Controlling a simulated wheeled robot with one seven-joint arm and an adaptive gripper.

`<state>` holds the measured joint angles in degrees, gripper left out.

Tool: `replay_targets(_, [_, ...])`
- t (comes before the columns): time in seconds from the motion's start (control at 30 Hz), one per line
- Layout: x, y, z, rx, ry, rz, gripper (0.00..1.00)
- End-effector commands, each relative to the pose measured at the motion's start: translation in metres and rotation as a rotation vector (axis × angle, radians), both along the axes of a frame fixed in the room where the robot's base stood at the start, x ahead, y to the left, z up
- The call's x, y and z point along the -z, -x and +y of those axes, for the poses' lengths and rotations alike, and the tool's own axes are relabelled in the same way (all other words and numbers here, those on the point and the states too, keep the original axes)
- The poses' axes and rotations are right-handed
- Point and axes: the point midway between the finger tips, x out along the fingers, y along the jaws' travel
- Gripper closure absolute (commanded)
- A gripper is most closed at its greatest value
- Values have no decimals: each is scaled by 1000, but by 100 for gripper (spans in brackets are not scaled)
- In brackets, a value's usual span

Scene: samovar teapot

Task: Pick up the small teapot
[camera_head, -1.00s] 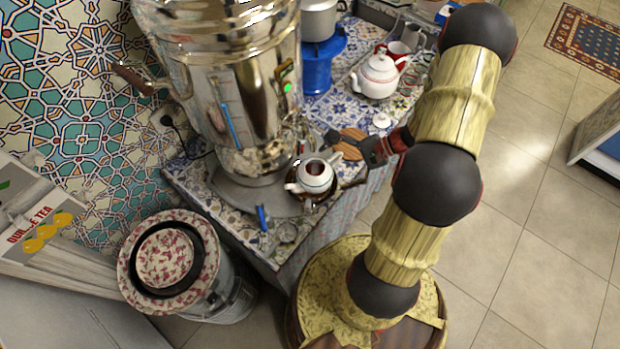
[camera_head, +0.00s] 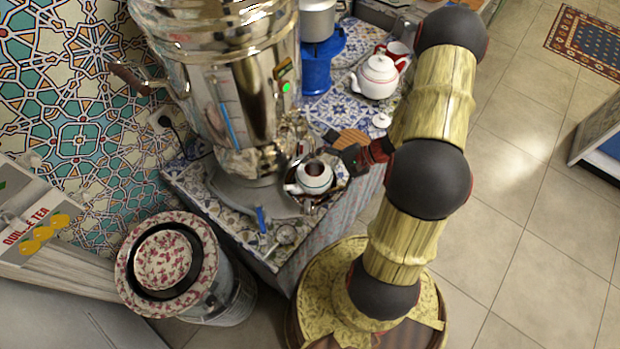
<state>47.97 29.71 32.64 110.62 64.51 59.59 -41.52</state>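The small teapot (camera_head: 314,178) is white with a dark band and an open top. It stands upright on a dark round tray at the foot of the big silver samovar (camera_head: 240,90), with its spout to the left. My gripper (camera_head: 335,142) is just behind and to the right of the teapot, reaching in from the right. In the picture it lies close to the teapot's rim; I cannot tell if they touch. The fingers are small and partly overlapped by the wrist, so their opening is unclear.
A larger white teapot (camera_head: 379,77) and a loose white lid (camera_head: 381,120) are on the tiled counter behind. A blue stand (camera_head: 317,72) carries a metal pot. A small glass dish (camera_head: 286,234) lies near the counter's front corner. A patterned round canister (camera_head: 165,262) stands lower left.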

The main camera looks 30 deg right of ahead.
Motion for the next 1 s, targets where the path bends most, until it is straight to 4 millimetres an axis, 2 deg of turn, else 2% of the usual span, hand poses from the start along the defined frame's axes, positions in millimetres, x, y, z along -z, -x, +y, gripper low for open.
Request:
replay_targets(0.8, [1, 1, 0, -1, 1, 2, 59])
replay_targets(1.0, [1, 1, 0, -1, -1, 1, 59])
